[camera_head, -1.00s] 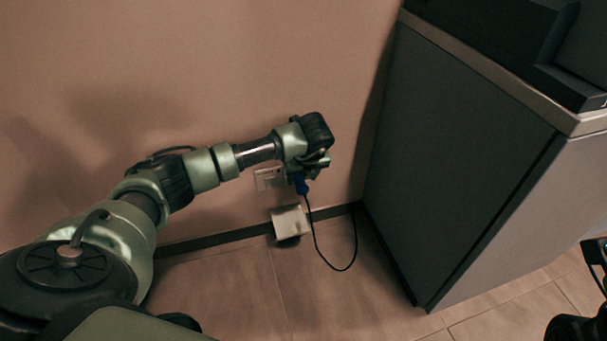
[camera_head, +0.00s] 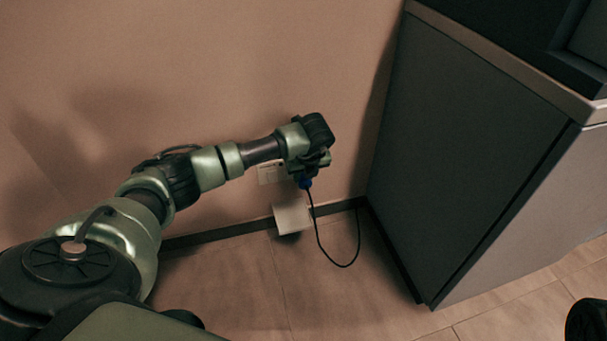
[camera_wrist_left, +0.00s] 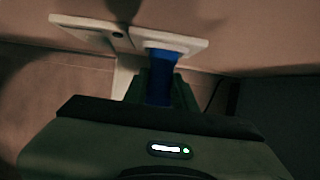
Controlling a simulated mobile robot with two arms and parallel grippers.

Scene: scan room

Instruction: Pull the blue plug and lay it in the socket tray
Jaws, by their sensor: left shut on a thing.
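The blue plug (camera_head: 306,184) is held in my left gripper (camera_head: 309,172), with a dark cord hanging from it to the floor. The white wall socket plate (camera_head: 270,174) is just left of the gripper. In the left wrist view, the fingers (camera_wrist_left: 160,90) are shut on the blue plug (camera_wrist_left: 158,72), whose far end overlaps the white plate (camera_wrist_left: 168,41). I cannot tell whether the plug is still seated in the socket. A small white tray (camera_head: 291,218) sits below the plate by the wall foot.
A large grey cabinet (camera_head: 465,150) stands close to the right of my left gripper. The cord (camera_head: 330,262) loops down near the cabinet's foot. The tiled floor (camera_head: 235,285) in front of the wall is clear.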

